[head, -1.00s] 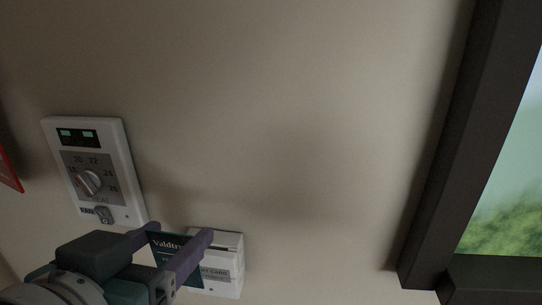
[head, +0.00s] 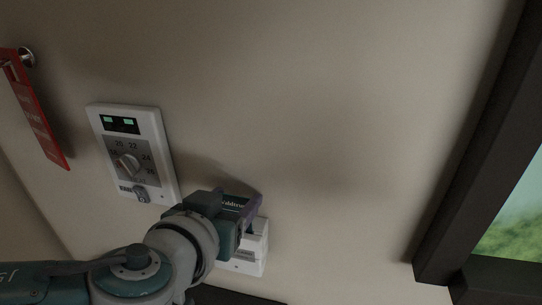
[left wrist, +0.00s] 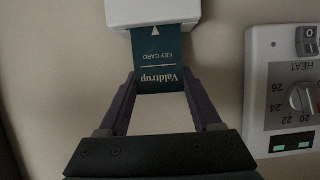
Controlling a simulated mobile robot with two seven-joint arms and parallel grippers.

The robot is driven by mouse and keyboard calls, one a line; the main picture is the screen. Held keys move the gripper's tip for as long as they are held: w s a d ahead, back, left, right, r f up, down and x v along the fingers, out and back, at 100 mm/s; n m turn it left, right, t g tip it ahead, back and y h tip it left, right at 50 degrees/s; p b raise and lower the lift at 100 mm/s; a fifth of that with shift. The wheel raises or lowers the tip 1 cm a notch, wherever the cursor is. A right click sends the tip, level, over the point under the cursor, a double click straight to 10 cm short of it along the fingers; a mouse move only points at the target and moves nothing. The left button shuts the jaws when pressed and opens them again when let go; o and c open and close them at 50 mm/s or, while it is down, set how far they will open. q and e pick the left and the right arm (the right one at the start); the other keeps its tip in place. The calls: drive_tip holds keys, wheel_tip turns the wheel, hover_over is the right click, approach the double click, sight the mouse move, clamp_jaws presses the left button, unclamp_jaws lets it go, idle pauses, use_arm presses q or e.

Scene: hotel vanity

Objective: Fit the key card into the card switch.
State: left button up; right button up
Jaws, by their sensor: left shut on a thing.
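The key card (head: 235,201) is dark teal with "Valdtrup" lettering. My left gripper (head: 238,206) is shut on its sides. The white card switch (head: 252,262) is on the wall, partly hidden by my gripper. In the left wrist view, which is upside down, the key card (left wrist: 161,60) lies between the fingertips of my left gripper (left wrist: 158,84). Its arrow end meets the edge of the card switch (left wrist: 150,13). I cannot tell whether the end is inside the slot. My right gripper is not in view.
A white heat thermostat (head: 133,150) is on the wall left of the switch; it also shows in the left wrist view (left wrist: 283,80). A red tag (head: 40,115) hangs at the far left. A dark frame (head: 478,150) stands at right. The wall between is bare.

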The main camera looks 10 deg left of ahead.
use_arm(q)
drive_tip(key=o, duration=1.4)
drive_tip(key=shift+o, duration=0.2)
drive_tip(key=b+v, duration=0.2)
drive_tip(key=v, duration=0.9)
drive_tip(key=s+a+f+g, duration=0.2)
drive_tip(key=s+g, duration=0.3)
drive_tip(key=s, duration=0.3)
drive_tip(key=s+a+f+m+g, duration=0.1)
drive_tip(key=s+a+f+g, duration=0.2)
drive_tip(key=s+g, duration=0.2)
drive_tip(key=s, duration=0.2)
drive_tip(key=shift+s+f+m, duration=0.15)
drive_tip(key=shift+s+m, duration=0.15)
drive_tip(key=shift+s, duration=0.1)
